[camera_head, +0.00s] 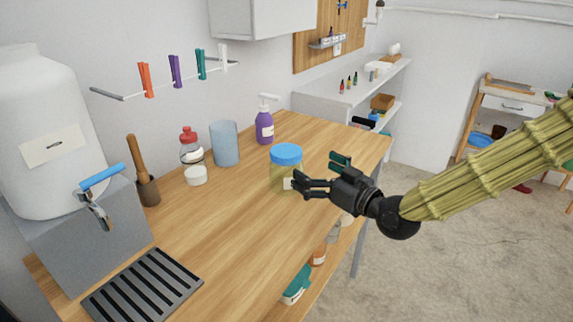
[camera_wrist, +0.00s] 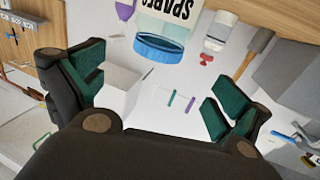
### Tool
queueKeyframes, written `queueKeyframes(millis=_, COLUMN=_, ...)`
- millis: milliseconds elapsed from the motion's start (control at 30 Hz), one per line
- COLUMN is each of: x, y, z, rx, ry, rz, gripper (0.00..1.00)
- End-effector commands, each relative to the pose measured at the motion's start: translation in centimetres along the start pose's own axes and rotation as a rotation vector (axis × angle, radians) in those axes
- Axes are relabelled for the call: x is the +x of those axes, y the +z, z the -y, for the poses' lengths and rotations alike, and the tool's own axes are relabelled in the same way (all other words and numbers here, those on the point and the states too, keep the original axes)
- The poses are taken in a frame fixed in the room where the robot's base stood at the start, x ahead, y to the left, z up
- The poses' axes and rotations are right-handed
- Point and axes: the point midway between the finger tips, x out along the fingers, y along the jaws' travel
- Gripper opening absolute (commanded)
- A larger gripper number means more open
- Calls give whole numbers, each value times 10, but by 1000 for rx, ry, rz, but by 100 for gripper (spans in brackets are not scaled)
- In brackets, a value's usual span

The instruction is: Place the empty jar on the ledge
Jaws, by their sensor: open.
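A clear, slightly yellowish jar with a blue lid and a white label (camera_head: 285,172) stands upright on the wooden counter (camera_head: 235,215). In the wrist view the jar (camera_wrist: 165,47) shows upside down at the top, its label reading "SPARES". I see no clear contents. My gripper (camera_head: 319,172) is open and empty, just right of the jar in the head view; whether it touches it I cannot tell. In the wrist view the green-padded fingers (camera_wrist: 155,88) are spread wide, with the jar beyond them. Which surface is the ledge is unclear; a narrow wall shelf (camera_head: 327,43) hangs on the back pegboard.
A rail with pegs (camera_head: 165,77) is on the wall. The front middle of the counter is clear.

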Motion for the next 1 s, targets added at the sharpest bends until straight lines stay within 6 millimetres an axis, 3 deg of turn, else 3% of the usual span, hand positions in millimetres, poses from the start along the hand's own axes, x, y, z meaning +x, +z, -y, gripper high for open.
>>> queueKeyframes(millis=400, x=47, y=1, z=0, rx=0, ry=0, rz=1, gripper=100)
queueKeyframes(millis=667, x=62, y=2, z=0, rx=0, ry=-1, rz=1, gripper=100)
queueKeyframes(millis=1000, x=102, y=6, z=-2, rx=1, ry=0, rz=1, gripper=100)
